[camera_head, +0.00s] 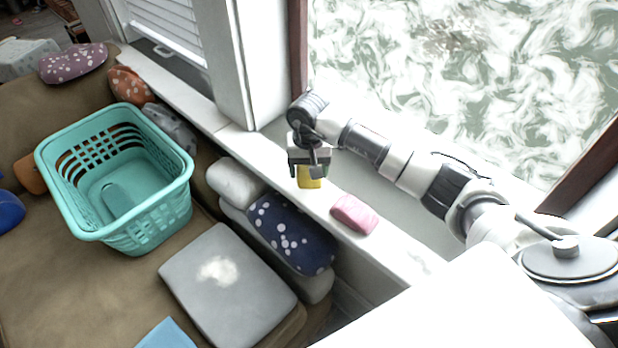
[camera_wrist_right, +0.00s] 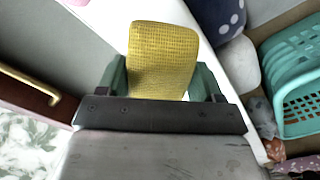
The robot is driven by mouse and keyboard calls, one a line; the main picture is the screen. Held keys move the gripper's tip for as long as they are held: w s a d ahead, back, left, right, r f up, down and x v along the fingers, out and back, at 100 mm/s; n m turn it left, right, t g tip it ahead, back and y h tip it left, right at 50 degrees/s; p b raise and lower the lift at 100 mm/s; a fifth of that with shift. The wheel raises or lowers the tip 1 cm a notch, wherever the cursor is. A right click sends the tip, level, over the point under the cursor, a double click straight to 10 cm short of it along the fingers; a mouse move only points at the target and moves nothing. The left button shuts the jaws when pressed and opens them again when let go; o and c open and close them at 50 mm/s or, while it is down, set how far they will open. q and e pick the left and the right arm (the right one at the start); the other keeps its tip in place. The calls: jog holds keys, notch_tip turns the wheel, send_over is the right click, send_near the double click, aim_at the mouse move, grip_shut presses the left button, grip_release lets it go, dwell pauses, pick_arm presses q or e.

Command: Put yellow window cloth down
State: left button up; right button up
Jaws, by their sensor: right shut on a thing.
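The yellow window cloth (camera_head: 309,181) is a small block-like piece with a woven surface. It is between the fingers of my right gripper (camera_head: 310,172), over the white window sill (camera_head: 385,246). In the right wrist view the cloth (camera_wrist_right: 163,58) sticks out past the fingers of the right gripper (camera_wrist_right: 163,80), which is shut on it. Whether its lower end touches the sill, I cannot tell. My left gripper is not in view.
A pink cloth (camera_head: 355,214) lies on the sill to the right. A teal basket (camera_head: 160,209) stands on the brown sofa at left. A navy spotted cushion (camera_head: 290,233) and a white cushion (camera_head: 235,182) border the sill. The sill around the pink cloth is clear.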

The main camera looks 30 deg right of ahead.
jog(key=shift+f, duration=2)
jog(key=shift+f, duration=0.15)
jog(key=o, duration=0.8)
jog(key=shift+o, duration=0.2)
notch_tip(320, 180, up, 12)
jog(key=shift+r, duration=0.2)
